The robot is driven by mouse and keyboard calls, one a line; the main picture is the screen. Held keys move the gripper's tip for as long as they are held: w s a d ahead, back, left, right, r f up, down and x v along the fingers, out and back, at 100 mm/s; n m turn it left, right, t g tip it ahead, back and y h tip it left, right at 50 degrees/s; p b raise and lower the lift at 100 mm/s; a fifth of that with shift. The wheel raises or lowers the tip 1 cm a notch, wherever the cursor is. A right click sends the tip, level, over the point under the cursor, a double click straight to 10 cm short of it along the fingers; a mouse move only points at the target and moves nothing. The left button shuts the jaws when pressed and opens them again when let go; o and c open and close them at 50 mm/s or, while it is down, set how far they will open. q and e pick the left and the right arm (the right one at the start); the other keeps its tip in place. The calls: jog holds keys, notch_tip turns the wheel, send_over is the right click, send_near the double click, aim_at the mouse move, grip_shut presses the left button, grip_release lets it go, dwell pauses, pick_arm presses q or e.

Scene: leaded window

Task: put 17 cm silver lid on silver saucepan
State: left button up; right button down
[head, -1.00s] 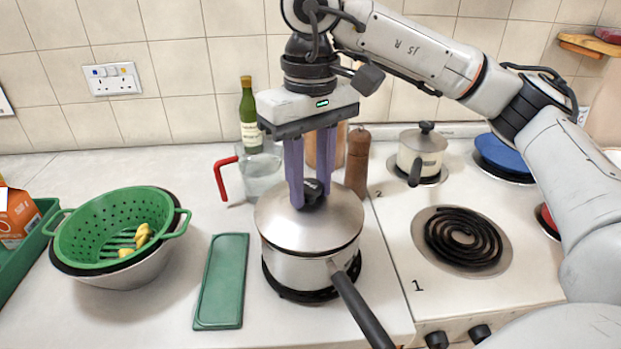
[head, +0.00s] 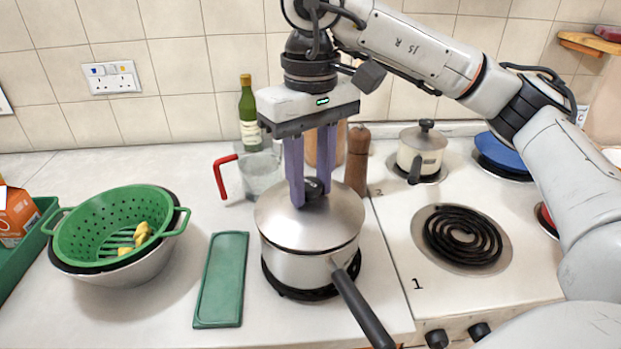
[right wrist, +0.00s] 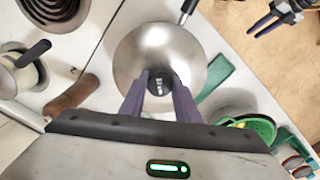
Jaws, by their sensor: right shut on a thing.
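The silver lid (head: 285,220) with a black knob lies over the mouth of the silver saucepan (head: 300,270), covering it. Its rim appears to meet the pan's rim, though I cannot tell whether it is fully seated. My right gripper (head: 313,195) points straight down, shut on the lid's knob. In the right wrist view the knob (right wrist: 160,84) is between the purple fingers, and the lid (right wrist: 135,55) hides the pan's inside. The saucepan's black handle points to the front right. My left gripper (right wrist: 258,28) shows at the top right of the right wrist view, empty, fingers apart.
The saucepan stands on a black trivet (head: 285,290) on the counter. A green tray (head: 222,280) and a green colander (head: 115,230) are to its left. A glass jug (head: 262,172), bottle (head: 249,115) and pepper mill (head: 357,160) stand behind. The hob (head: 463,238) is at right.

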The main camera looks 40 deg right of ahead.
jog(key=shift+f+b, duration=0.55)
jog(key=shift+b, duration=0.1)
dwell(1.1)
jog(key=c, duration=0.7)
grip_release()
jog(key=shift+r+p, duration=1.1)
jog(key=shift+r, duration=0.25)
jog(key=shift+r+p, duration=1.2)
jog(key=shift+r, duration=0.95)
